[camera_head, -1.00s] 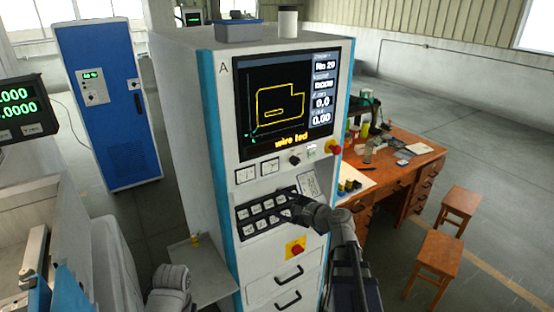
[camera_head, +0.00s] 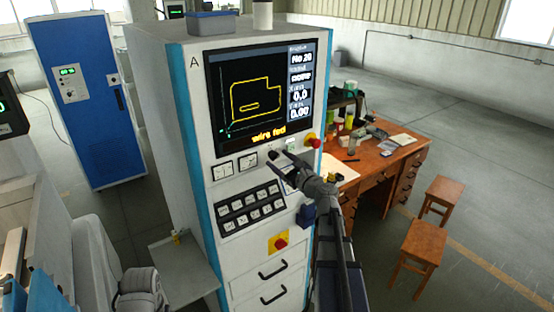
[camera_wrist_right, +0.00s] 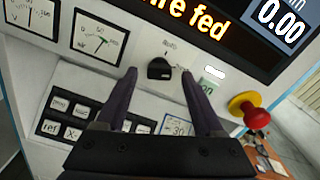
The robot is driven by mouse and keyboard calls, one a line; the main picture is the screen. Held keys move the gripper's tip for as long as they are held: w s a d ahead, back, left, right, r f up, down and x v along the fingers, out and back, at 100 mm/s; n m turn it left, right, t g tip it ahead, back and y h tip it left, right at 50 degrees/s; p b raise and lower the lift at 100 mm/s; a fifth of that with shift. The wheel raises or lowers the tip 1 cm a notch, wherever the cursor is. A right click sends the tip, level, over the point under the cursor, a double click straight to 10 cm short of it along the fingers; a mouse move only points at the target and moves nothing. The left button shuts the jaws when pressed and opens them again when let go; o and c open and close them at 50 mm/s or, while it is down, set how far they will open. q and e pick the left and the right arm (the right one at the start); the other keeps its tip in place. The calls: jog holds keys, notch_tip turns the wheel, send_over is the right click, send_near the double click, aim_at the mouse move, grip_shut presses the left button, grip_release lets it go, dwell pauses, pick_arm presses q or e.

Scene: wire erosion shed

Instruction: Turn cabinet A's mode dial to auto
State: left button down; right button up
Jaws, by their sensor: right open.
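Cabinet A (camera_head: 150,95) is the tall white and blue cabinet with an "A" on its front. Its mode dial (camera_wrist_right: 160,68) is a small black knob below the screen, in the wrist view between the gauges and the red button. Small lettering surrounds the dial, too blurred to read surely. My right gripper (camera_wrist_right: 159,73) is open, with one finger to each side of the dial and nothing held. Whether the fingers touch it I cannot tell. In the head view the right gripper (camera_head: 281,163) is in front of the panel, close to the dial. My left gripper is not in view.
A red mushroom button on yellow (camera_wrist_right: 255,112) is right of the dial. Two gauges (camera_head: 235,168) are to its left, push buttons (camera_head: 252,208) below. The screen (camera_head: 260,95) is above. A wooden desk (camera_head: 400,165) stands right behind; floor near the stools (camera_head: 440,195) is open.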

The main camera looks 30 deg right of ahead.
jog(key=shift+w+a, duration=0.1)
jog(key=shift+w, duration=0.75)
grip_shut()
